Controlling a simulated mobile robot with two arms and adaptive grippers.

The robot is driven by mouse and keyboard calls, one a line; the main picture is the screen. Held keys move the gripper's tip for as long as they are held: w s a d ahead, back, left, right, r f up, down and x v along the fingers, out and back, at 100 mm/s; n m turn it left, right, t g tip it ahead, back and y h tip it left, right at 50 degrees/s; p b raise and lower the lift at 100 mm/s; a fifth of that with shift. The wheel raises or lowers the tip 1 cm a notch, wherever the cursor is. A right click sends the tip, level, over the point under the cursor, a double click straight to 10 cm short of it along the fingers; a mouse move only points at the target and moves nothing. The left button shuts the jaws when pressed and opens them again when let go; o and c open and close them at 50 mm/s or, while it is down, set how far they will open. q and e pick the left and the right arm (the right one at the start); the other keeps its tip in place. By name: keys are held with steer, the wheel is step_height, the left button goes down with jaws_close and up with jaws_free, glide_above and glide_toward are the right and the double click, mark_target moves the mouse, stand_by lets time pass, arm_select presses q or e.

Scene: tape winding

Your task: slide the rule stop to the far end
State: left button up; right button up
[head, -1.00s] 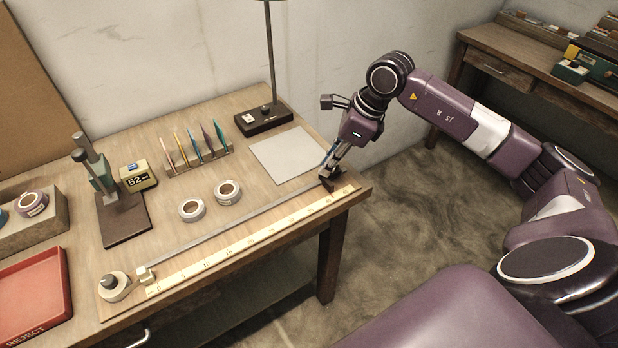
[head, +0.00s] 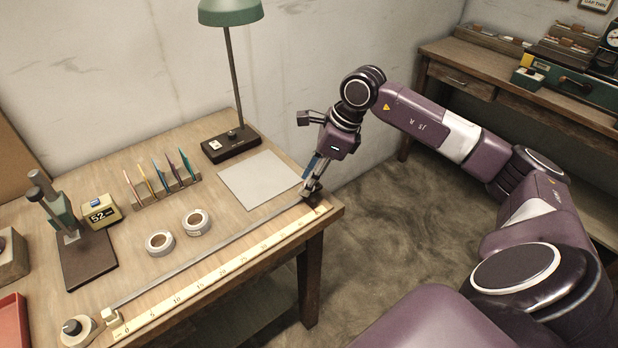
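The rule (head: 222,272) is a cream strip with numbers along the front edge of the wooden table, with its 0 end at lower left. A thin grey rail or band (head: 215,251) runs alongside it. A small cream block (head: 113,320) sits beside the 0 mark. A small dark block (head: 315,200), which may be the rule stop, is at the far right end of the rule. My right gripper (head: 309,188) points down at this dark block, touching or very close to it. Its fingers overlap the block, so its grip is unclear. My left gripper is out of view.
Two tape rolls (head: 178,232), a pale sheet (head: 258,180), a rack of coloured cards (head: 165,188) and a lamp (head: 232,145) stand behind the rule. A small dispenser-like reel (head: 76,332) is at lower left. The table's right edge is close to my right gripper.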

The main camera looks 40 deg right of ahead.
steer(key=v, duration=1.2)
steer(key=shift+a, duration=0.1)
